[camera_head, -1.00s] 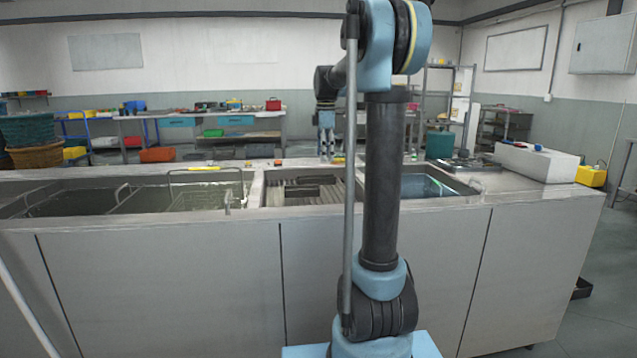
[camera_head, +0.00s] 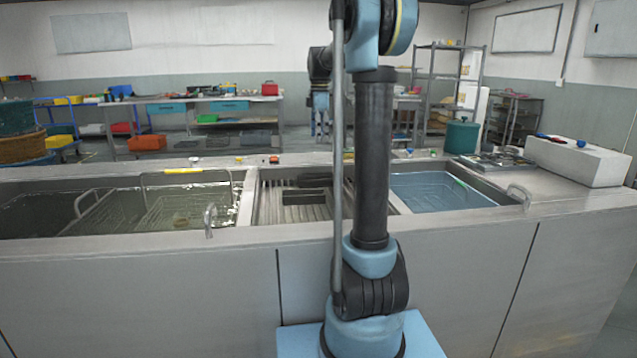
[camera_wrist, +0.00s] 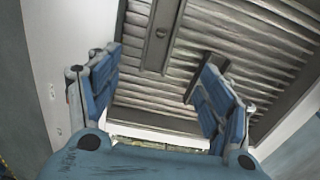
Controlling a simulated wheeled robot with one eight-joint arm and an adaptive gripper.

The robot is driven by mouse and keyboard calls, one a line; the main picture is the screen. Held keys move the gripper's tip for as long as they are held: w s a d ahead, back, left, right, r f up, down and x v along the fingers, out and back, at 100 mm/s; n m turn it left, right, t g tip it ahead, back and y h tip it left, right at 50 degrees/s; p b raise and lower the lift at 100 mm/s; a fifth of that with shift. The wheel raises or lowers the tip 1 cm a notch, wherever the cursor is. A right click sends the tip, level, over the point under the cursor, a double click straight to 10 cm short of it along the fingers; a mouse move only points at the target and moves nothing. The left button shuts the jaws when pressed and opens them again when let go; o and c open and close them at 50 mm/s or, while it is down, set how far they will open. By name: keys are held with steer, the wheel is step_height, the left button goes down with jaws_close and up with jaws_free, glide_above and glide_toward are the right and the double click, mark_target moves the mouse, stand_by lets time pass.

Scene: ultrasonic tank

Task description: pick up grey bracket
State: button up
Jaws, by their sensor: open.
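My gripper (camera_wrist: 157,92) is open and empty in the wrist view, its two blue finger pads apart above a slatted grey surface. In the head view my gripper (camera_head: 320,125) points down behind the arm column, above the far side of the counter. A long grey flat piece with a round hole, possibly the grey bracket (camera_wrist: 160,36), lies on the slats ahead of the fingers. A shorter dark bar (camera_wrist: 207,70) lies nearer the right finger. In the head view dark flat pieces (camera_head: 302,197) lie in the middle slatted bay; I cannot tell which is the bracket.
The left tank holds a wire basket with a yellow handle (camera_head: 184,171). The right tank (camera_head: 440,190) holds bluish liquid. A white block (camera_head: 578,160) and a green pot (camera_head: 461,137) stand at the right. Small coloured buttons line the counter's far edge.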

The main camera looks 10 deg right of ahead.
glide_above(321, 177)
steer(key=s, duration=0.2)
steer(key=f, duration=0.8)
steer(key=a+f, duration=0.1)
steer(key=f, duration=0.3)
steer(key=shift+w+f, duration=0.1)
steer(key=shift+d+f, duration=0.15)
steer(key=shift+f, duration=1.15)
steer(key=shift+d+f, duration=0.1)
steer(key=shift+f, duration=1.2)
steer(key=shift+c, duration=0.2)
steer(key=c, duration=1.5)
steer(key=shift+o, duration=0.2)
